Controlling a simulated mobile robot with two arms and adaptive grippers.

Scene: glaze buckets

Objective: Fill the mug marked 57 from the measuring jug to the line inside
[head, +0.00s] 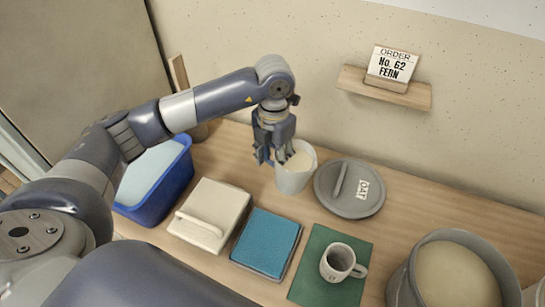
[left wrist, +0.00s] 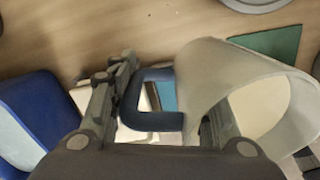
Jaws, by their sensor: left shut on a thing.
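The measuring jug (head: 294,181) is pale and translucent, at the back middle of the table, with cream liquid inside. It also shows in the left wrist view (left wrist: 207,75) with its dark blue handle (left wrist: 157,122). My left gripper (head: 278,158) is shut on the handle, its fingers on either side of it in the wrist view. The jug looks roughly upright; I cannot tell whether it touches the table. A white mug (head: 334,264) stands upright on the green mat (head: 311,256), handle to the right. Its small mark is unreadable, and its inner line is not discernible. My right gripper is not in view.
A grey lid (head: 338,205) labelled OAT lies right of the jug. A large bucket (head: 403,285) of cream glaze stands at right. A blue tub (head: 180,180), white handled block (head: 212,208) and teal pad (head: 267,241) are left. A wall card (head: 392,64) reads No. 62 FERN.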

